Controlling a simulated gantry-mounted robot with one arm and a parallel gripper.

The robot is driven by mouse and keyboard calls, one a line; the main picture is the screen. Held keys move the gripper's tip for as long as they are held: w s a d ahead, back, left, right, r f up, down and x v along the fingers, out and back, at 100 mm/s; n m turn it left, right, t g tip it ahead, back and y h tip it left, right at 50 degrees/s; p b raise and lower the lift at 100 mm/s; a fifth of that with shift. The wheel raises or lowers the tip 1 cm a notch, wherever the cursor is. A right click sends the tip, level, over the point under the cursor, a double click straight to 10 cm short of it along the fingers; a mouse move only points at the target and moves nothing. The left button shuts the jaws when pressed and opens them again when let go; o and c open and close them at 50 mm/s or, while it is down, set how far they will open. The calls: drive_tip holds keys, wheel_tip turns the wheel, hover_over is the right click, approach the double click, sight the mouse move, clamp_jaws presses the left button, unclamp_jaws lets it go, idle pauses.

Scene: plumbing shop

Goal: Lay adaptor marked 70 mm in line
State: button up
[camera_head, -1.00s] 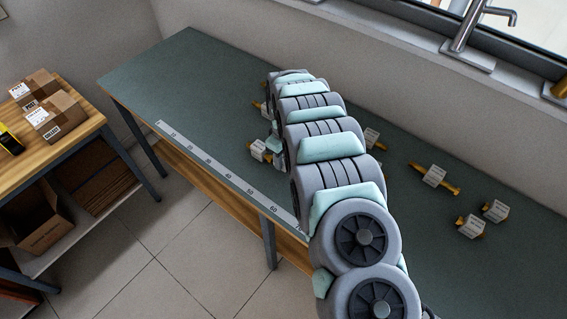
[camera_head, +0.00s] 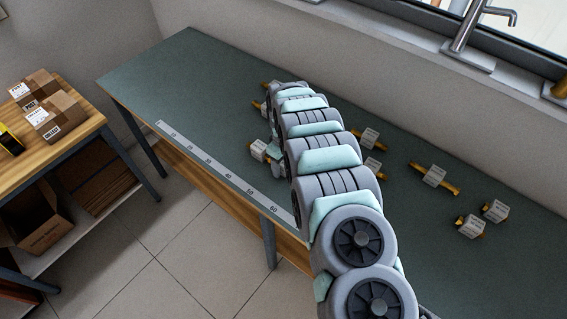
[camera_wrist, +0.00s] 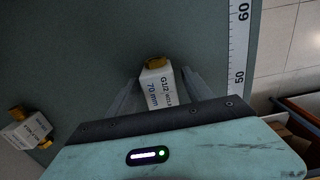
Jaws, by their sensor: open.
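The adaptor marked 70 mm (camera_wrist: 156,84) is a white block reading "G1/2" and "70 mm" with a brass end at its top in the wrist view. It lies between the two fingers of my gripper (camera_wrist: 160,90), which are open, one on each side. Contact with the fingers cannot be told. Its lower end is hidden by the gripper body. In the head view a white-and-brass adaptor (camera_head: 258,150), apparently this one, lies beside my gripper (camera_head: 275,158), whose fingers are mostly hidden by my arm.
A white ruler strip (camera_head: 223,177) runs along the bench's front edge; its 50 and 60 marks show in the wrist view (camera_wrist: 240,45). Another adaptor (camera_wrist: 27,130) lies at lower left there. Several more (camera_head: 434,176) lie to the right. The bench's left end (camera_head: 185,75) is clear.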

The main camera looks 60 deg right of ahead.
wheel_tip(320, 180, up, 12)
drive_tip(key=p, duration=0.2)
drive_tip(key=shift+r, duration=0.2)
idle(0.3)
